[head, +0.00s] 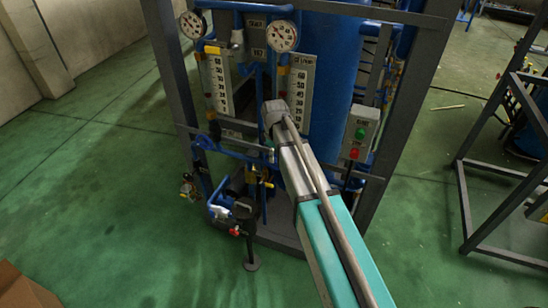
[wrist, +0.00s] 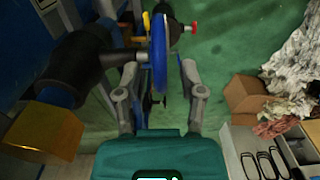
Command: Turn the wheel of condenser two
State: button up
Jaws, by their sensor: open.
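A blue wheel (wrist: 160,55) shows nearly edge-on in the wrist view, mounted beside a dark cylindrical body (wrist: 82,65). My gripper (wrist: 160,72) is open, with one finger on each side of the wheel's rim. No label showing which condenser the wheel belongs to is readable. In the head view my arm crosses in front of the blue-piped rig, and I cannot make out the gripper clearly there.
The rig's dark frame (head: 408,105) carries gauges (head: 282,36) and a control box with green and red buttons (head: 357,140). A yellow part (wrist: 42,130) lies left of the gripper. Cardboard boxes (wrist: 245,95) and a grey tray (wrist: 237,145) are at the right.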

dwell(0.3)
grip_shut()
jog(key=shift+s+d+f+y, duration=0.1)
jog(key=shift+s+y, duration=0.05)
jog(key=shift+y, duration=0.15)
